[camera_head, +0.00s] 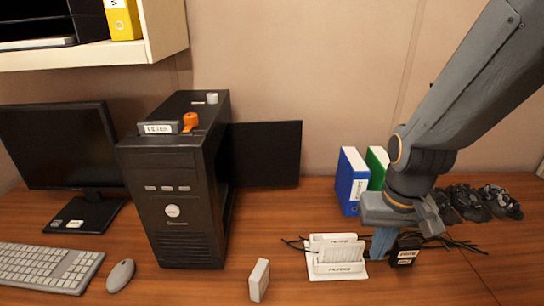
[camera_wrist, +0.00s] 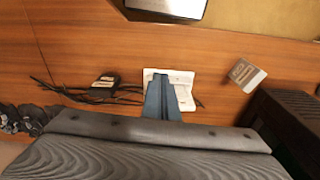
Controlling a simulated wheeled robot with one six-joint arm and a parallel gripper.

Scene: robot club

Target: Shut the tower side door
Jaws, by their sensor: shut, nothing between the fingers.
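The black computer tower (camera_head: 180,220) stands upright on the desk, left of centre in the head view. Its side door appears to be the flat black panel (camera_head: 266,155), standing out to the right from the tower's rear edge, swung open. Its hinge is hidden behind the tower. My gripper (camera_head: 381,243) is shut and empty, pointing down over the white rack, well to the right of the tower and nearer than the panel. In the wrist view its closed fingers (camera_wrist: 162,97) show over the rack, and part of the tower (camera_wrist: 290,122) shows at the right; the panel is not recognisable there.
A white rack (camera_head: 335,257), a small white box (camera_head: 259,280) and a black box with cables (camera_head: 405,250) lie in front. Blue (camera_head: 352,180) and green (camera_head: 377,167) binders stand behind. Small items, one orange (camera_head: 190,121), sit on the tower. Desk between tower and rack is mostly clear.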

